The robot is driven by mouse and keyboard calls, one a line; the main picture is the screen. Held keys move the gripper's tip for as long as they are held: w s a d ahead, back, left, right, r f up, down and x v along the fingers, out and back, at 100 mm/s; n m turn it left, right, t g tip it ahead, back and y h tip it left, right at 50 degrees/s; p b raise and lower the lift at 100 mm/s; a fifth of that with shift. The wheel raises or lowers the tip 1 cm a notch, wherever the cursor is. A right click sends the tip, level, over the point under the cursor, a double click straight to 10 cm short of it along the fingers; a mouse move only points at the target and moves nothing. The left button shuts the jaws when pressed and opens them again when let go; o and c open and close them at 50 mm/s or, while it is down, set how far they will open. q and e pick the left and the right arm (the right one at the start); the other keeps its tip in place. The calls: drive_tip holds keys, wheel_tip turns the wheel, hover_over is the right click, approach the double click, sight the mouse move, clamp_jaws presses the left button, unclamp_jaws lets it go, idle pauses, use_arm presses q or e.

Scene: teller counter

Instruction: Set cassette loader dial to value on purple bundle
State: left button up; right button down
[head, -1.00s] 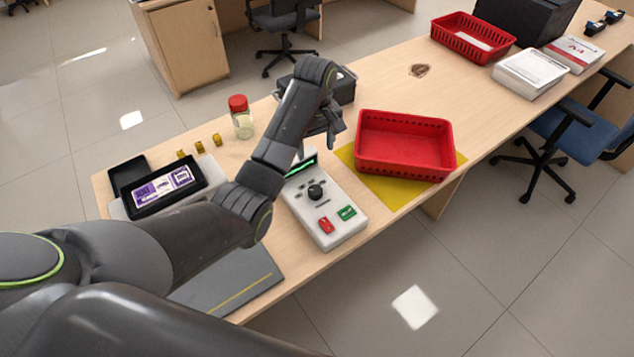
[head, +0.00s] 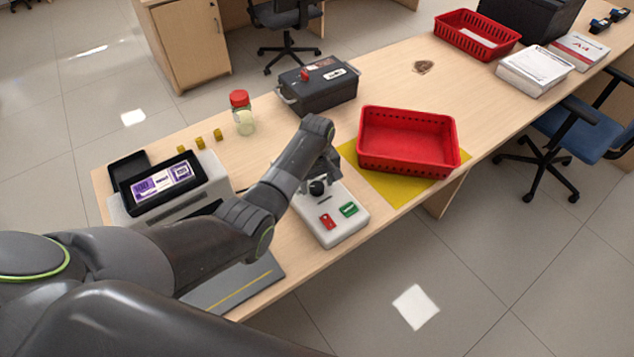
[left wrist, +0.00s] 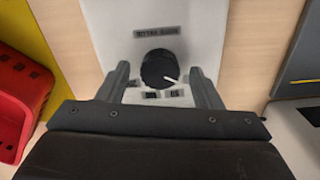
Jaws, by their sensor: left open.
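The cassette loader (head: 335,228) is a white panel with a black dial (head: 317,187), a red button and a green button. My left gripper (head: 322,180) is open over it and hides its far part. In the left wrist view the dial (left wrist: 159,70) has a white pointer mark and sits between the two open fingers (left wrist: 164,85), with no clear contact. Labels around the dial are partly hidden or too small to read. The purple bundle (head: 160,183) lies in a black tray at the left; its print is hard to read. My right gripper is not in view.
A red basket (head: 455,165) on a yellow mat (head: 385,190) stands right of the loader. A black cash box (head: 318,92) and a red-lidded jar (head: 242,115) stand behind. Yellow coin rolls (head: 200,142) lie near the jar. A grey mat (head: 230,290) lies in front left.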

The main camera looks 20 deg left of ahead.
use_arm(q)
drive_tip(key=shift+f, duration=0.15)
drive_tip(key=c, duration=1)
drive_tip(key=m+p, duration=0.2)
drive_tip(key=m, duration=0.1)
drive_tip(key=m+p, duration=0.1)
drive_tip(key=m, duration=0.2)
drive_tip(key=shift+m, duration=0.3)
drive_tip(key=m+p, duration=0.1)
drive_tip(key=m, duration=0.3)
drive_tip(key=shift+m+p, duration=0.3)
drive_tip(key=shift+p, duration=0.05)
drive_tip(key=shift+w+m+p, duration=0.1)
drive_tip(key=shift+m+p, duration=0.25)
drive_tip(key=shift+m, duration=1.85)
